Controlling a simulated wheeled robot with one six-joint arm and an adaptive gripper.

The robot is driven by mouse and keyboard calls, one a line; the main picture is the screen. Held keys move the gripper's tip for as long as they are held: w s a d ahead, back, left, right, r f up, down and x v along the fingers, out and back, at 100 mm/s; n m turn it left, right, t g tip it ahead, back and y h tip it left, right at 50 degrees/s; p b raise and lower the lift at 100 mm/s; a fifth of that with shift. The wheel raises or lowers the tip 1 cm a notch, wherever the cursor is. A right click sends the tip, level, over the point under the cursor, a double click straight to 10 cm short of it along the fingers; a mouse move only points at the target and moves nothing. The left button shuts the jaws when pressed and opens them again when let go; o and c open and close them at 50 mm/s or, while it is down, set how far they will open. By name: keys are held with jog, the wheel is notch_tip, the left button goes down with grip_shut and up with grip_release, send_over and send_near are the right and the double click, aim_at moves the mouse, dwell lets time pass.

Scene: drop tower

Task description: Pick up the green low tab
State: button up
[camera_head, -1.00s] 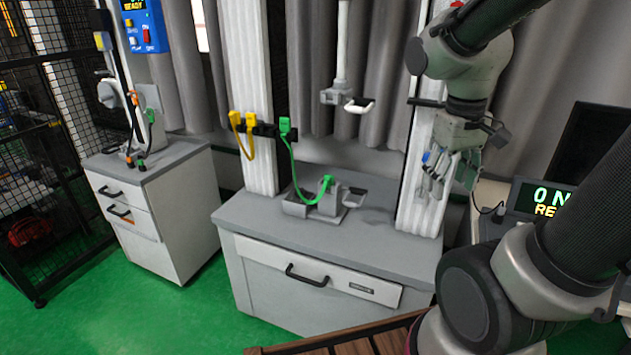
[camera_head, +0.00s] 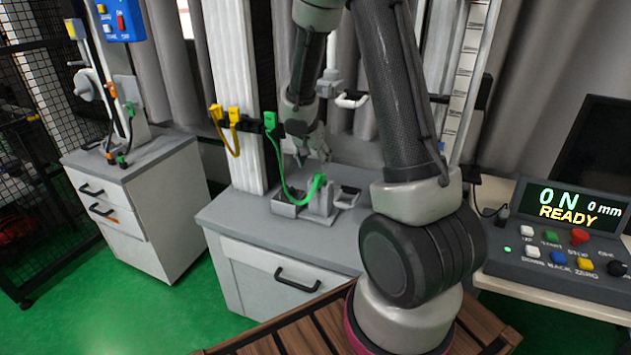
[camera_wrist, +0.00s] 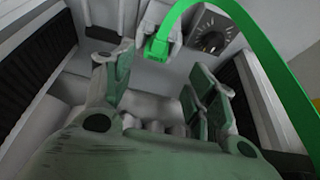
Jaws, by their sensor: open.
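The green low tab (camera_head: 318,181) is the green piece at the lower end of a green cable, on top of a small grey fixture (camera_head: 322,205) on the bench. The cable arcs up to a green connector (camera_head: 270,121) on the column. My gripper (camera_head: 312,158) points down just above and slightly left of the low tab, apart from it, open and empty. In the wrist view the low tab (camera_wrist: 157,48) shows beyond and between the fingertips of my gripper (camera_wrist: 158,85), with the green cable (camera_wrist: 262,45) curving to the right.
Two yellow connectors (camera_head: 233,117) sit on the column beside the green one. A white hook-like bracket (camera_head: 352,100) hangs near my arm. A console (camera_head: 560,235) stands at the right, and a drawer cabinet (camera_head: 130,200) at the left.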

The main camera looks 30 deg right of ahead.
aim_at(319, 174)
jog(key=shift+s+d+x, duration=0.1)
jog(key=shift+s+x, duration=0.05)
jog(key=shift+x, duration=1.6)
jog(key=shift+s+d+x, duration=0.15)
jog(key=shift+x, duration=1.6)
jog(key=shift+r, duration=0.1)
jog(key=c, duration=0.9)
